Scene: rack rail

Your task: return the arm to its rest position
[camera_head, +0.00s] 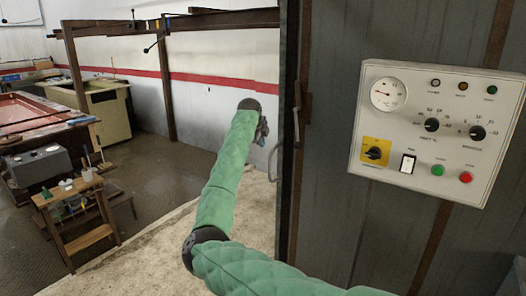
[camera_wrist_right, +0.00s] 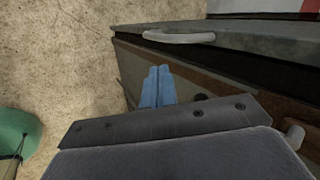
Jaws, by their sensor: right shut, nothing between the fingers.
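My right arm, in a quilted green sleeve, reaches up across the middle of the head view. My right gripper (camera_head: 262,134) is at its far end, small and partly hidden by the dark wrist. In the right wrist view, its two blue fingers (camera_wrist_right: 158,88) lie side by side, shut with nothing between them. The gripper is beside the dark metal cabinet (camera_head: 340,120), near a curved handle (camera_wrist_right: 180,38) on the cabinet's edge and apart from it. My left gripper is in neither view.
A pale control panel (camera_head: 425,195) with a gauge, knobs and buttons is on the cabinet at the right. A small wooden stand (camera_head: 92,236) and a grey box (camera_head: 38,166) are at the left. The floor between stand and arm is clear.

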